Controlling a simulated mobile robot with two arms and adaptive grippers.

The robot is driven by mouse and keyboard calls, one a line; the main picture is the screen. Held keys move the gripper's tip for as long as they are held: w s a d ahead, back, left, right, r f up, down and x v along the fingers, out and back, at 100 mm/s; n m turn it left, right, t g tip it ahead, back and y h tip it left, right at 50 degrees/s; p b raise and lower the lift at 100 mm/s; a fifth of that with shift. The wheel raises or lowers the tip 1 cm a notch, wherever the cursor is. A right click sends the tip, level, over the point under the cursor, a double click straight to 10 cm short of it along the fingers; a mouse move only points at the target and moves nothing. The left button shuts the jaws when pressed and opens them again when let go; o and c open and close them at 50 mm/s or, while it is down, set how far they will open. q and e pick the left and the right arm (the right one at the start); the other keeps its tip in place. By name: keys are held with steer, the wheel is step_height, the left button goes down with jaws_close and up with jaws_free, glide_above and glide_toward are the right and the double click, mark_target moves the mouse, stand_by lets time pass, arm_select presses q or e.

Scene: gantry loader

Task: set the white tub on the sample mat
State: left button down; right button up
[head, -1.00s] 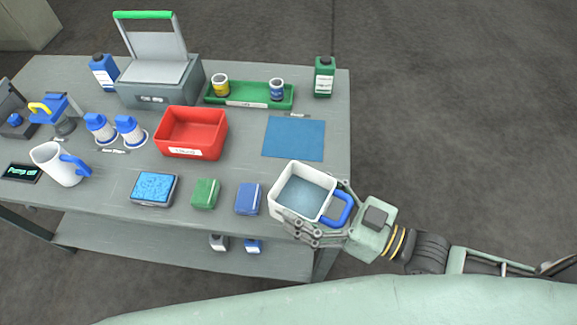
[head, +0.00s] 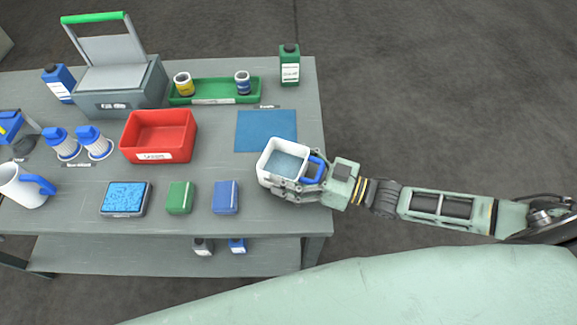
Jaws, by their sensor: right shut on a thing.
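The white tub (head: 264,166) has a blue handle on its right side and a grey-blue inside. My right gripper (head: 303,178) comes in from the right and is shut on the tub at its handle side. The tub appears upright, over the right front part of the table; I cannot tell whether its base touches the tabletop. The sample mat (head: 266,127) is a flat blue square behind the tub. It is bare, and the tub's back edge comes close to its front edge in the picture. My left gripper is not in view.
The grey table (head: 215,130) also holds a red bin (head: 160,157), a green tray with two cups (head: 213,99), a green bottle (head: 290,65), a green box (head: 180,198) and a blue box (head: 226,198). A white jug (head: 22,188) stands at the left.

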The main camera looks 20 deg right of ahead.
steer(key=shift+f, duration=0.15)
steer(key=shift+f, duration=0.1)
steer(key=shift+f, duration=0.15)
steer(key=o, duration=1.2)
